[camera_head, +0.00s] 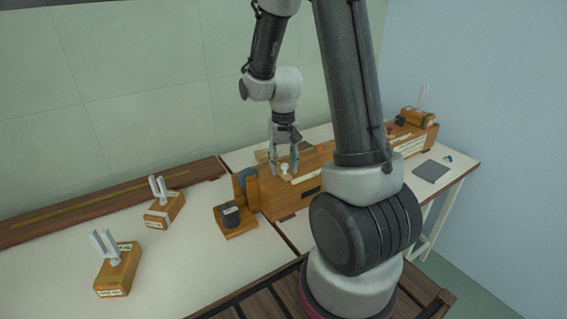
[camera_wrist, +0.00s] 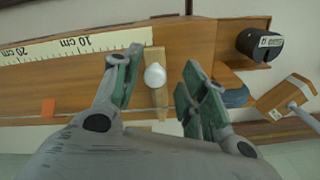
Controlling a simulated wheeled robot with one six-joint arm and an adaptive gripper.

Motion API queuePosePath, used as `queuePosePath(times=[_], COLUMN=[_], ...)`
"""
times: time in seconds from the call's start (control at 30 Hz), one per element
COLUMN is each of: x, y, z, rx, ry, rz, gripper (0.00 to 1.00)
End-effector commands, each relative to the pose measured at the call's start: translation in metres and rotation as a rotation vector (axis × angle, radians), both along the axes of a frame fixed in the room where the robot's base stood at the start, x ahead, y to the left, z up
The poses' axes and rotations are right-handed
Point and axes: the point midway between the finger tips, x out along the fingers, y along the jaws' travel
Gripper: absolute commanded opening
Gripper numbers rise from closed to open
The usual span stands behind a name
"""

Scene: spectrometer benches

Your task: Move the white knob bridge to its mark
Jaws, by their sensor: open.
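The white knob (camera_wrist: 155,75) sits on a narrow pale wooden bridge (camera_wrist: 156,115) that lies across the long wooden bench in the wrist view. The knob also shows in the head view (camera_head: 284,168), near the bench's left end. My gripper (camera_wrist: 162,68) is open, with one finger on each side of the knob and a gap visible on both sides. In the head view my gripper (camera_head: 285,170) points down over the bridge. An orange patch (camera_wrist: 48,108) lies on the bench beside the ruler; I cannot tell if it is the mark.
A ruler scale (camera_wrist: 75,45) runs along the bench. A block with a black cylinder (camera_head: 231,217) stands at its left end. Two wooden blocks with pale prongs (camera_head: 163,211) (camera_head: 117,270) stand on the left table. A dark square (camera_head: 431,172) lies at right.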

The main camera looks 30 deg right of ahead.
Motion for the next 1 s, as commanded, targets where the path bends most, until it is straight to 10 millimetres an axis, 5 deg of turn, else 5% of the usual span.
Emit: queuePosePath(times=[0.17, 0.6, 1.0], x=[0.001, 0.001, 0.000], y=[0.000, 0.001, 0.001], z=[0.014, 0.103, 0.120], rx=[-0.001, -0.001, 0.000], ry=[-0.004, -0.004, 0.001], rz=[0.000, 0.001, 0.001], gripper=[0.42, 0.42, 0.42])
